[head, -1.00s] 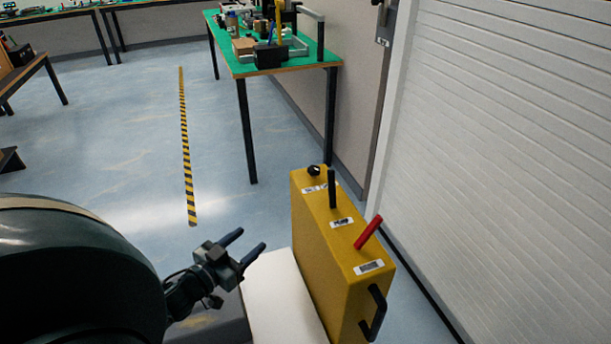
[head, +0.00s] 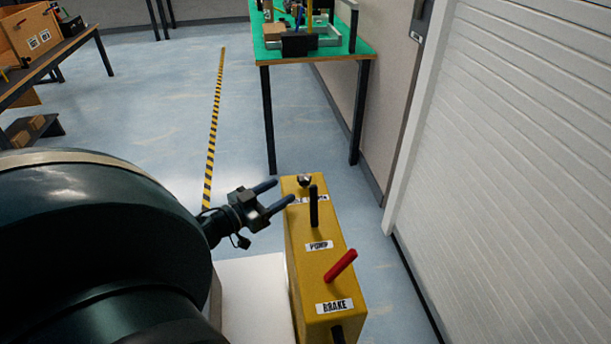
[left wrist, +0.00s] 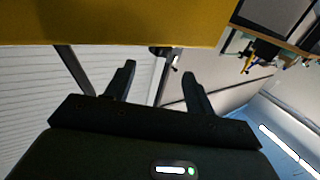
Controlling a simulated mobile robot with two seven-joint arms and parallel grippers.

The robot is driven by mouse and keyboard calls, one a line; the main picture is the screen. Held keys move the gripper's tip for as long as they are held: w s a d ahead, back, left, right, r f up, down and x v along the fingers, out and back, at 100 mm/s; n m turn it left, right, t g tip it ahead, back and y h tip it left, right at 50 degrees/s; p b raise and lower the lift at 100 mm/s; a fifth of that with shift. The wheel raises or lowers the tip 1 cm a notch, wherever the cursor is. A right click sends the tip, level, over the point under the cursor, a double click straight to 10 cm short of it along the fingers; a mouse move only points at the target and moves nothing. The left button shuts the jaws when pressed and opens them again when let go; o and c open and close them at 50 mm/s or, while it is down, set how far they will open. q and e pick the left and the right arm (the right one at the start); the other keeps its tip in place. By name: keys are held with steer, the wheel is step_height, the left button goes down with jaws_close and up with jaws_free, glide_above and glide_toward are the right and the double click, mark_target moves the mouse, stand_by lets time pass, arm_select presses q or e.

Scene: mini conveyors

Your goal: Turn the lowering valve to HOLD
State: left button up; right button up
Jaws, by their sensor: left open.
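The yellow box (head: 318,262) stands at the centre, with a small dark knob (head: 304,180) on top at its far end, which looks like the lowering valve. The label beside the knob is partly hidden behind the black pump lever, and I cannot read the knob's setting. My left gripper (head: 285,192) is open and empty, just left of the knob with its fingers pointing toward it. In the left wrist view the open fingers (left wrist: 158,70) point at the yellow box (left wrist: 110,22); a small dark shape between the fingertips may be the knob. My right gripper is not in view.
The black PUMP lever (head: 314,207) stands upright close to the gripper. The red BRAKE lever (head: 341,265) leans at the near end. A green-topped table (head: 350,45) stands behind, and a white shutter (head: 520,150) is on the right. Floor is clear beyond the box.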

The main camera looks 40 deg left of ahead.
mark_target(299, 180)
arm_select(q)
steer(key=w, duration=0.3)
steer(key=w+d, duration=0.1)
steer(key=w, duration=0.4)
steer(key=shift+w+d, duration=0.2)
steer(key=shift+w, duration=0.2)
steer(key=shift+c, duration=0.5)
steer(key=c, duration=0.9)
steer(key=shift+o, duration=0.2)
